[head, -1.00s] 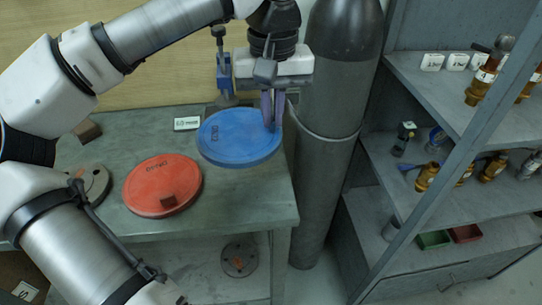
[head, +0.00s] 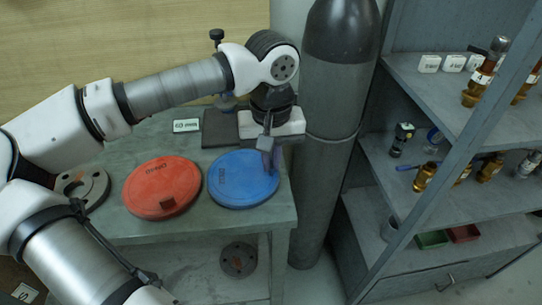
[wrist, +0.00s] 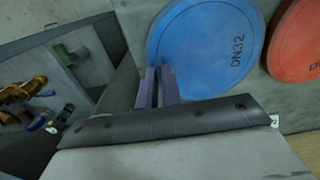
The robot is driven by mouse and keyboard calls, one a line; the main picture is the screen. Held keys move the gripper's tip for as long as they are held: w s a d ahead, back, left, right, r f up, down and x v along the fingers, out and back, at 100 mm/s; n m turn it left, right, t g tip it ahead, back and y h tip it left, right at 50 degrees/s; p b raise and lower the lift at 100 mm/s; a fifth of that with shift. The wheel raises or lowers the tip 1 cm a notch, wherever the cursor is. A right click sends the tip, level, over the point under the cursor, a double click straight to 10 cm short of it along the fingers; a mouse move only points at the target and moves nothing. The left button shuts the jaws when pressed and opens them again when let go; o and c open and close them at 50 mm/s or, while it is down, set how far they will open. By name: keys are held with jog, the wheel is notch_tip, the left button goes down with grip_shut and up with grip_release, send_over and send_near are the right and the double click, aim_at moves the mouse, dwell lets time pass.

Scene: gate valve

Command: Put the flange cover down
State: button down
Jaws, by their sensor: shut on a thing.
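The blue flange cover (head: 243,181), marked DN32, is a flat disc at the right end of the bench. It lies level on the bench top or just above it; I cannot tell if it fully touches. My gripper (head: 271,160) is shut on its right rim. In the wrist view the two fingers (wrist: 157,88) pinch the edge of the blue cover (wrist: 205,45).
A red flange cover (head: 162,187) lies close left of the blue one. A grey flange (head: 82,187) sits farther left on the bench (head: 190,222). A gas cylinder (head: 334,150) stands right of the bench, and a shelf (head: 445,110) with fittings beyond it.

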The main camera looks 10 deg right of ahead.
jog(key=shift+f, duration=0.2)
jog(key=c, duration=1.6)
grip_release()
jog(key=shift+r, duration=0.1)
jog(key=shift+r, duration=0.3)
notch_tip(320, 180, up, 12)
jog(key=shift+f+b, duration=0.15)
jog(key=shift+b, duration=0.35)
